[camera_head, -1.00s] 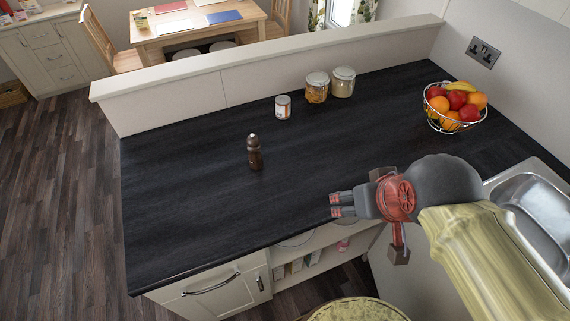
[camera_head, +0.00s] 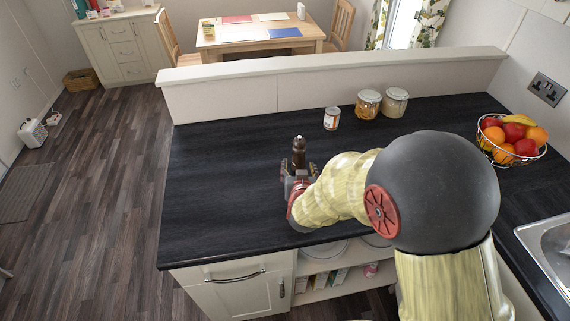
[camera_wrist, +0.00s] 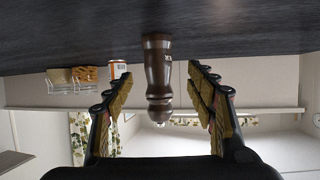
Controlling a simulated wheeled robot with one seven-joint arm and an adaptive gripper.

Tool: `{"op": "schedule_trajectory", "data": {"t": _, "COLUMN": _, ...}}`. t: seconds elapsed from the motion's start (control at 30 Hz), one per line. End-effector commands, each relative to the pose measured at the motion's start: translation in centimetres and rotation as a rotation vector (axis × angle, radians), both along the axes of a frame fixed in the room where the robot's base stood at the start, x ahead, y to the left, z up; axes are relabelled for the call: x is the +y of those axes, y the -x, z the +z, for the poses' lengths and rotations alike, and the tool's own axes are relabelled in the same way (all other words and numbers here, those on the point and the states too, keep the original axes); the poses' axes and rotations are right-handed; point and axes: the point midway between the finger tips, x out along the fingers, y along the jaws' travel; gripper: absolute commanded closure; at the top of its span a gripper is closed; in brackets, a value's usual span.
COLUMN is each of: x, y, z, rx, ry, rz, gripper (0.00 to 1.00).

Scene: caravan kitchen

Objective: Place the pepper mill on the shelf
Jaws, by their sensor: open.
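The brown pepper mill (camera_head: 299,152) stands upright on the dark worktop (camera_head: 225,190), left of its middle. It also shows in the wrist view, upside down (camera_wrist: 157,75). My gripper (camera_head: 300,172) is at the mill on its near side, low over the worktop. In the wrist view my gripper (camera_wrist: 160,100) is open, with one finger on each side of the mill and a visible gap on both sides. The mill's lower part is hidden by my gripper in the head view. Open shelves (camera_head: 335,282) show in the unit below the worktop's front edge.
A small labelled jar (camera_head: 332,118) and two glass jars (camera_head: 368,103) stand towards the back, before a low white partition (camera_head: 330,82). A fruit basket (camera_head: 512,140) and a sink (camera_head: 548,240) are at the right. The worktop's left part is clear.

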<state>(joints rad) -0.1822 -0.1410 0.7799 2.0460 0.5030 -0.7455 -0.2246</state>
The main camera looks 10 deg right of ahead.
Motion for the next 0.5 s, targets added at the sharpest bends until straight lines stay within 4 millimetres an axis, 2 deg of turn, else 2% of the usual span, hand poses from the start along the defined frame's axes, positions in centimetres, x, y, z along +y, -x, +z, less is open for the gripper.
{"op": "schedule_trajectory", "data": {"t": 0.17, "x": -0.5, "y": -0.9, "z": -0.9, "rx": -0.015, "ry": 0.013, "rz": -0.012, "gripper": 0.44}}
{"op": "schedule_trajectory", "data": {"t": 0.5, "x": -1.3, "y": -4.1, "z": -2.9, "rx": -0.014, "ry": 0.012, "rz": -0.013, "gripper": 0.44}}
